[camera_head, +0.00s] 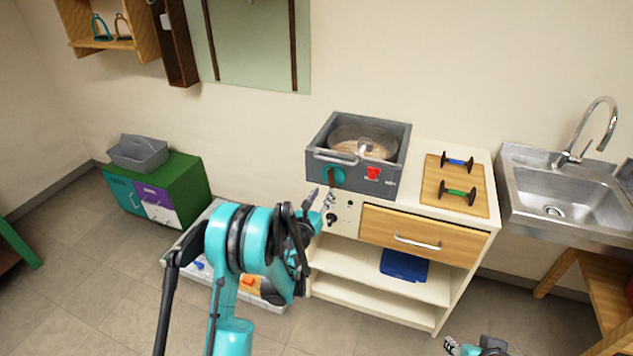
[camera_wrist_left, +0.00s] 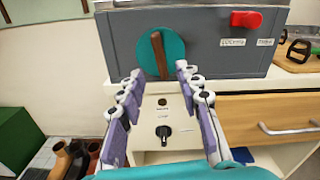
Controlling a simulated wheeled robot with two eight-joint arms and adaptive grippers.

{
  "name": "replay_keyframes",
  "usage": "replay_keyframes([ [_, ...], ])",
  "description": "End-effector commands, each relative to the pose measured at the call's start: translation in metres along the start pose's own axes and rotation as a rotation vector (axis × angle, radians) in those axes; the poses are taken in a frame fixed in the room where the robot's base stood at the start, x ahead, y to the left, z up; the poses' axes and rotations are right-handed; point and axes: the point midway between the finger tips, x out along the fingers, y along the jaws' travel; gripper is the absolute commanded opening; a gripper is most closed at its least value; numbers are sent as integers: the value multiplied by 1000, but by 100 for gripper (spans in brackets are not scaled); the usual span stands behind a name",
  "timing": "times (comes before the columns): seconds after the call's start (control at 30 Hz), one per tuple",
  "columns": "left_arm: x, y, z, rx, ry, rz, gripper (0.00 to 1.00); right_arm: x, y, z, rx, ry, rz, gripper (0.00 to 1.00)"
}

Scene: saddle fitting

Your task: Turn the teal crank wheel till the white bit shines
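The teal crank wheel (camera_head: 334,176) is on the front of a grey box machine (camera_head: 395,181). The left wrist view shows the wheel (camera_wrist_left: 177,56) with a brown bar handle (camera_wrist_left: 159,55) across it, close to upright. My left gripper (camera_head: 322,199) is in front of the wheel. Its fingers (camera_wrist_left: 160,73) are apart, one to each side of the bar's lower end; I cannot tell whether they touch it. A clear dome covers the round drum (camera_head: 362,143) in the machine's top; the white bit is not distinguishable there. My right gripper (camera_head: 452,345) is partly visible at the bottom edge.
A red switch (camera_head: 373,173) is on the machine's front, right of the wheel. Below, the cabinet has a black knob (camera_wrist_left: 164,133) and a wooden drawer (camera_head: 410,236). A board (camera_head: 434,193) with two spool-like tools lies right of the machine. A sink (camera_head: 560,195) is farther right.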

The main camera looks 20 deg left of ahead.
Motion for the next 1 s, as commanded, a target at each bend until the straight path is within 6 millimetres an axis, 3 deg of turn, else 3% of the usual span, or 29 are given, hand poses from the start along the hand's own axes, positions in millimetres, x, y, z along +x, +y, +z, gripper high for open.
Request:
replay_keyframes([
  [0.4, 62, 1, -2, -3, 0, 2, 34, 13, 0, 10, 0, 0, 0, 39],
  [0.77, 70, 1, 0, -4, 0, 2, 34, 14, 0, 10, 0, 0, 0, 39],
  [0.9, 70, 1, 0, -4, 0, 2, 3, 14, 0, 10, 0, 0, 0, 39],
  [1.0, 70, 1, 0, -4, 0, 2, 0, 14, 0, 10, 0, 0, 0, 39],
])
